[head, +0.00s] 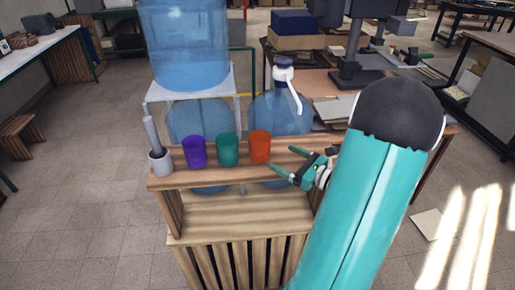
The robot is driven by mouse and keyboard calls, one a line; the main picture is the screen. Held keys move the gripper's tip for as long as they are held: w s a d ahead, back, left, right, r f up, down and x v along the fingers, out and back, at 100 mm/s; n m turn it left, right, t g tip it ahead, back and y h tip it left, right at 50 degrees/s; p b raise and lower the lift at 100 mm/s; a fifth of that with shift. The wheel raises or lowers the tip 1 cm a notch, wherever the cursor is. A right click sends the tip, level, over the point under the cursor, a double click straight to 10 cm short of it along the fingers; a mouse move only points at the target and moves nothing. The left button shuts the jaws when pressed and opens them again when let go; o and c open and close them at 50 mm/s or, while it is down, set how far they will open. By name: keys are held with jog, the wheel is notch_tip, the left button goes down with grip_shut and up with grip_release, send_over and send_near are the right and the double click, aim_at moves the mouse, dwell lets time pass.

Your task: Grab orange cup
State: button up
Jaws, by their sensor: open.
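The orange cup (260,146) stands upright on the wooden shelf top, at the right end of a row of cups. A green cup (228,149) stands just left of it, and a purple cup (194,152) stands farther left. My gripper (283,163) is open and empty, just right of the orange cup and apart from it. Its fingers point left toward the cups. My teal arm reaches in from the lower right and hides the right end of the shelf.
The wooden shelf (290,160) holds a grey pot with a handled tool (160,160) at its left end. Large blue water bottles (187,50) stand behind the cups, one with a white pump (285,75). A cluttered workbench stands behind at right. Open tiled floor lies at left.

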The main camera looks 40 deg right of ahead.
aim_at(268, 149)
jog(key=w, duration=0.3)
jog(key=w+a, duration=0.1)
jog(key=w, duration=0.4)
jog(key=shift+w+a+r, duration=0.2)
jog(key=shift+w+a, duration=0.15)
jog(key=shift+a, duration=0.05)
jog(key=c, duration=1)
jog(key=shift+r, duration=0.1)
jog(key=shift+c, duration=0.2)
